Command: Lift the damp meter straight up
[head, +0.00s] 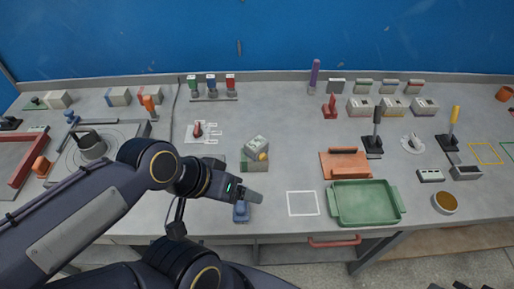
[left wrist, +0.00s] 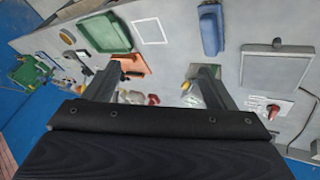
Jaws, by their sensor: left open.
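No object is clearly marked as the damp meter. A small blue hand-held body (head: 241,212), also in the left wrist view (left wrist: 211,30), rests near the bench's front edge and could be it. My left gripper (head: 252,195) is open above the bench, between these two in the head view. In the left wrist view its fingers (left wrist: 155,75) are spread with nothing clasped. My right gripper is not in view.
A white outlined square (head: 302,203) and a green tray (head: 336,213) lie to the right. An orange-brown float (head: 345,164) lies behind the tray. A red-knobbed switch plate (head: 198,132) is behind my left arm. The outlined square is empty.

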